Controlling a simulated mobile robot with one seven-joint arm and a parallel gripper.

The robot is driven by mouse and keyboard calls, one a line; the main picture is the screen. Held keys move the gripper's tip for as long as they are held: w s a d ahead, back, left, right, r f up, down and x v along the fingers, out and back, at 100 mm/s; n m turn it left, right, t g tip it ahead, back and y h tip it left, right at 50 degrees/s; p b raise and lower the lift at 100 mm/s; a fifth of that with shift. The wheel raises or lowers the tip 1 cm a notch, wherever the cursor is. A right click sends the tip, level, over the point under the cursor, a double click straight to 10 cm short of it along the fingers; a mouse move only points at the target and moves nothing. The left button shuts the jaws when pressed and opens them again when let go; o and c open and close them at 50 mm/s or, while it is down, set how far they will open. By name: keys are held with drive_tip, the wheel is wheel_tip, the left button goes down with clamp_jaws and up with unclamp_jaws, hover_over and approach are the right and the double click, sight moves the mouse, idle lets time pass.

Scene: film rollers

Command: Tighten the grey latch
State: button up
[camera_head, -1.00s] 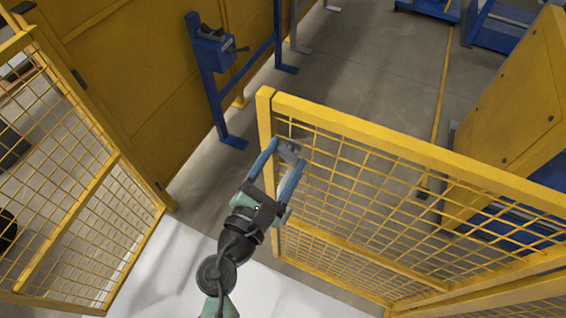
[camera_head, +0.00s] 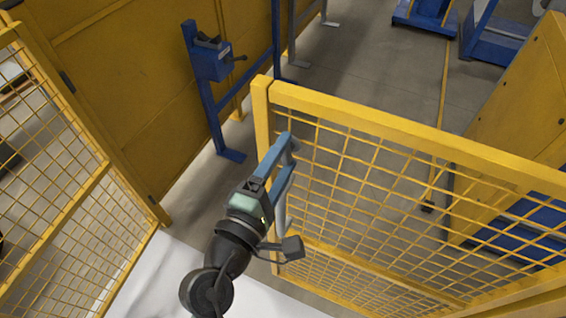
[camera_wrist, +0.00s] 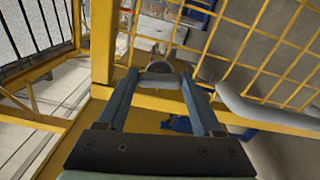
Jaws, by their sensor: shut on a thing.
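The grey latch (camera_wrist: 160,67) is at the yellow gate's post, between my fingertips in the wrist view. In the head view only a small grey piece of the latch (camera_head: 294,145) shows by the fingertips; the rest is hidden. My gripper (camera_head: 287,154), with blue fingers, is beside the top left end of the mesh gate (camera_head: 370,121). In the wrist view my gripper (camera_wrist: 160,80) is shut on the grey latch, with one finger at each side of it.
A grey tubular handle (camera_wrist: 260,113) runs along the gate, right of my fingers. A blue stand with a lever box (camera_head: 212,62) is behind, against a yellow wall (camera_head: 110,90). Another mesh panel (camera_head: 60,190) is at left. Open floor (camera_head: 370,60) lies beyond the gate.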

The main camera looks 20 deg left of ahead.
drive_tip(key=shift+m+b, duration=0.35)
drive_tip(key=shift+m, duration=0.25)
drive_tip(key=o, duration=1.4)
drive_tip(key=shift+c, duration=0.2)
drive_tip(key=s+b, duration=0.4)
drive_tip(key=s, duration=0.9)
drive_tip(key=shift+a, duration=0.2)
